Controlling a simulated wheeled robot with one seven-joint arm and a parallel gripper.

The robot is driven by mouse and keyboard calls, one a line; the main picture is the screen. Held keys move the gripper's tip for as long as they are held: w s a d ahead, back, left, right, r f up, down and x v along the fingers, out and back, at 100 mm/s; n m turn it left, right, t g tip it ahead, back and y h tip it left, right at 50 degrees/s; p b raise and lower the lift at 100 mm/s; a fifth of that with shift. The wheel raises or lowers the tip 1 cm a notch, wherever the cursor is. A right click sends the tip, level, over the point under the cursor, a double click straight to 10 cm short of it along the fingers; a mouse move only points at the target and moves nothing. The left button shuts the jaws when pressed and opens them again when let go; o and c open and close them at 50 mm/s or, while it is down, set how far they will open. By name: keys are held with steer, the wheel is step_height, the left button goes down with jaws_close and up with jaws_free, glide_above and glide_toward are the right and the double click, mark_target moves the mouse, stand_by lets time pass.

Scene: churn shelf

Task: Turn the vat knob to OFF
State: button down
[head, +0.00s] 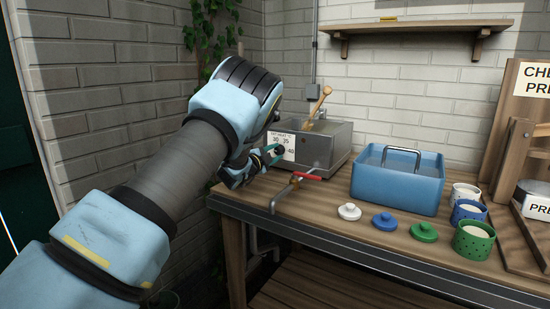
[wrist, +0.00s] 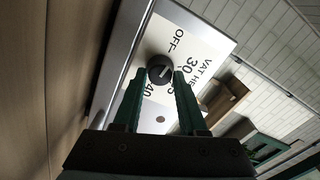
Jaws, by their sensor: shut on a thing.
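The vat is a grey metal box (head: 325,145) at the back of the wooden bench. A short pale mark on the knob slants toward the upper right, between OFF and 30. My gripper (wrist: 159,76) has its green fingers closed on either side of the knob. In the head view my gripper (head: 273,152) partly hides the plate.
A red-handled tap (head: 307,176) juts from the vat close to my gripper. A blue tub (head: 398,185) stands to its right. White, blue and green lids (head: 424,232) and several cups lie farther right. A wooden paddle (head: 320,103) leans in the vat.

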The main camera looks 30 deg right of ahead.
steer(key=shift+n, duration=0.7)
steer(key=shift+b, duration=0.3)
steer(key=shift+c, duration=2.3)
jaws_free()
steer(key=b+v, duration=0.2)
steer(key=v, duration=0.8)
steer(key=shift+s+a, duration=0.15)
steer(key=shift+a, duration=0.25)
